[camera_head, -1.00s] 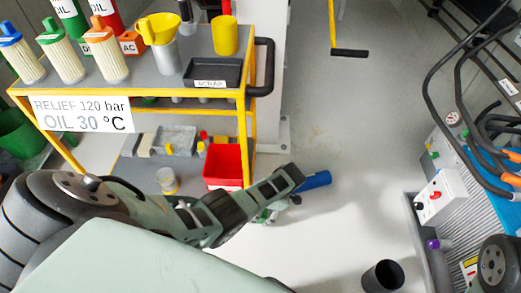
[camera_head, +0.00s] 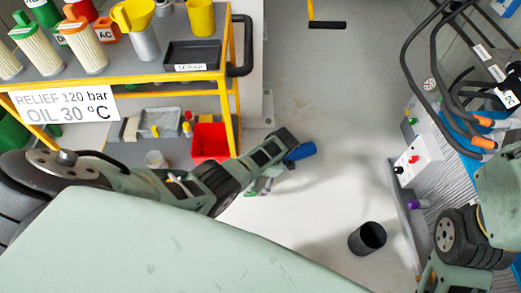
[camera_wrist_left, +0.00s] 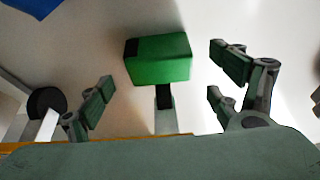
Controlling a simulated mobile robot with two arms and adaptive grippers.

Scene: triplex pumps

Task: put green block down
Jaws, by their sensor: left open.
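The green block (camera_wrist_left: 158,58) shows in the left wrist view, past and between the spread fingers of my left gripper (camera_wrist_left: 163,92). The fingers stand apart on both sides of it, with visible gaps; none visibly touches it. A dark-topped grey piece (camera_wrist_left: 165,105) shows just below the block; I cannot tell what it is. In the head view my left gripper (camera_head: 262,187) points down over the pale floor beside the cart, partly hidden by my arm. A small green patch shows there, but I cannot tell whether it is the block.
A yellow-framed cart (camera_head: 236,95) with filters, a black tray (camera_head: 192,55) and a red bin (camera_head: 211,142) stands at left. A blue cylinder (camera_head: 300,151) lies by my left wrist. A black cup-shaped container (camera_head: 367,238) stands on open floor (camera_head: 335,180). Hoses and machinery are at right.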

